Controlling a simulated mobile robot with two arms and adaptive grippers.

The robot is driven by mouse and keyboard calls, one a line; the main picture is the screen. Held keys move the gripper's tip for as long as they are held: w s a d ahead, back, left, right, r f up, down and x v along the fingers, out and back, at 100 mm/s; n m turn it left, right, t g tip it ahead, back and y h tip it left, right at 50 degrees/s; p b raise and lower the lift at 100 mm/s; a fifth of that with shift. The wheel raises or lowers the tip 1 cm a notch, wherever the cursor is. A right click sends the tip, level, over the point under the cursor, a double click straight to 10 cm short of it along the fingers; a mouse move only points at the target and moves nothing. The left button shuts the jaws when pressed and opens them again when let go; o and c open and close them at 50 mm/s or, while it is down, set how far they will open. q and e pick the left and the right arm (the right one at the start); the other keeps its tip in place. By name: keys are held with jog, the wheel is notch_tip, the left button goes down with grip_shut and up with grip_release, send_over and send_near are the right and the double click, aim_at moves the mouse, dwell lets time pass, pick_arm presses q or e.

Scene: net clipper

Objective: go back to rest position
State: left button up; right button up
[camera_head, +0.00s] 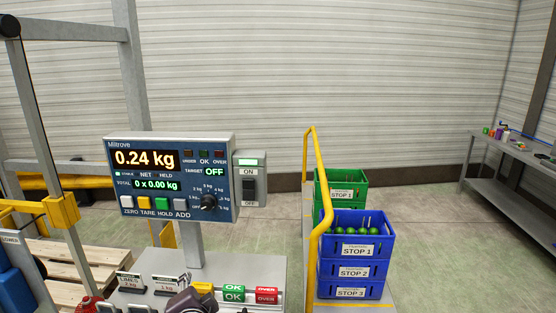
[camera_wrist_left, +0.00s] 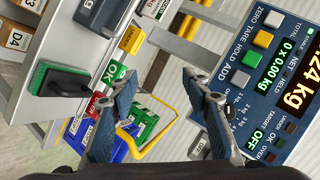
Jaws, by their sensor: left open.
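My left gripper (camera_wrist_left: 160,95) is open in the left wrist view, with two blue-grey fingers apart and nothing between them. The display box (camera_head: 170,178) stands on a post in the middle left of the head view. It reads 0.24 kg, with a total of 0 x 0.00 kg and target OFF. Its button side also shows at the right of the left wrist view (camera_wrist_left: 256,75), close to the right finger. A dark shape (camera_head: 190,303) at the head view's bottom edge is cut off; I cannot tell what it is. My right gripper is not in view.
Blue crates (camera_head: 376,253) with green round items on top stand behind a yellow rail (camera_head: 320,195). A green crate (camera_head: 350,190) is behind them. A grey table (camera_head: 508,160) is at far right. A green-edged black block (camera_wrist_left: 62,84) lies on the bench.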

pick_arm(q)
jog(key=s+f+n+g+h, duration=0.2)
jog(key=s+f+n+g, duration=0.2)
jog(key=s+f, duration=1)
jog(key=s+d+f+n+g+h, duration=0.1)
jog(key=s+f+n+g+h, duration=0.2)
jog(key=s, duration=1.6)
notch_tip(320, 180, down, 30)
jog(key=s+g+b, duration=0.1)
jog(key=g+b, duration=0.2)
jog(key=b, duration=0.1)
jog(key=s+a+f+y+b, duration=0.1)
jog(key=s+a+f+b, duration=0.1)
jog(key=s+f, duration=1.5)
notch_tip(320, 180, down, 3)
jog(key=shift+s+a+f+g+b, duration=0.1)
jog(key=shift+s+a+g+b, duration=0.2)
jog(key=shift+s+g+b, duration=0.15)
